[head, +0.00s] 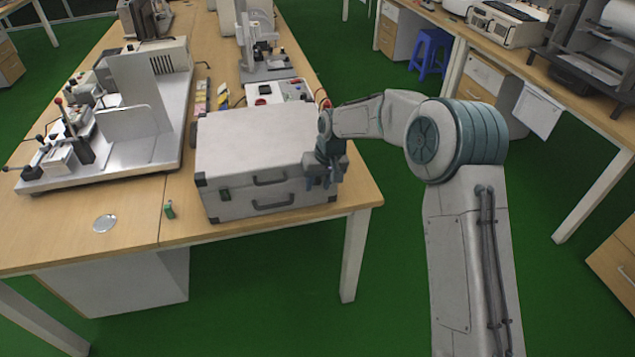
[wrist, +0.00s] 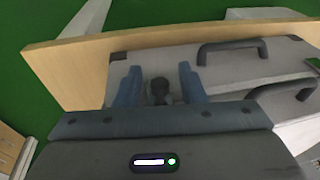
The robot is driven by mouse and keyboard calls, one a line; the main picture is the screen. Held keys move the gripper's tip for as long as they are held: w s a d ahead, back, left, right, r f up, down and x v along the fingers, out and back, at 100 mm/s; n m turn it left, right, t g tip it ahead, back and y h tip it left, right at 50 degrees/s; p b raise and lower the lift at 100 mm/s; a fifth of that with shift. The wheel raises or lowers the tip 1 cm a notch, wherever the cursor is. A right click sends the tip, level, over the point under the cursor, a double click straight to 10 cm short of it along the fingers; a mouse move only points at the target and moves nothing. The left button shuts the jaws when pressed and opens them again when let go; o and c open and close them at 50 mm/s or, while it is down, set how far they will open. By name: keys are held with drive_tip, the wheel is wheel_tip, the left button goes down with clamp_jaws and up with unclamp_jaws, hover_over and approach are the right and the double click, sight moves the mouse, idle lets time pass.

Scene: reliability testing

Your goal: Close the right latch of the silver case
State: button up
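The silver case (head: 255,145) sits on the wooden table with its lid down. Its front has two dark handles, one above the other, and a dark left latch (head: 224,195). My gripper (head: 323,183) is at the right end of the case's front and hides the right latch in the head view. In the wrist view my gripper (wrist: 160,78) has its two blue fingers apart. A dark piece, apparently the right latch (wrist: 158,90), shows between them. I cannot tell whether the fingers touch it. The case front (wrist: 225,75) and its handles (wrist: 232,48) lie to the right.
A metal machine (head: 130,125) stands further left. A red-buttoned box (head: 278,92) is behind the case. Green floor is open in front.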

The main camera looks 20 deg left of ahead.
drive_tip(key=b+v, duration=0.1)
drive_tip(key=v, duration=1.2)
drive_tip(key=shift+r, duration=0.45)
drive_tip(key=s+d+r+m+t+h, duration=0.1)
drive_tip(key=s+d+r+m, duration=0.15)
drive_tip(key=s+d, duration=0.55)
drive_tip(key=s+d+r+m+t+h, duration=0.1)
drive_tip(key=s+d+r, duration=0.2)
drive_tip(key=d, duration=0.9)
drive_tip(key=s+d+f+m, duration=0.1)
drive_tip(key=s+d, duration=0.5)
drive_tip(key=s, duration=0.2)
drive_tip(key=s+d+f+m, duration=0.2)
drive_tip(key=s+d, duration=0.4)
drive_tip(key=s, duration=0.3)
drive_tip(key=shift+f+h, duration=0.3)
drive_tip(key=shift+d+m, duration=0.1)
drive_tip(key=shift+m, duration=0.15)
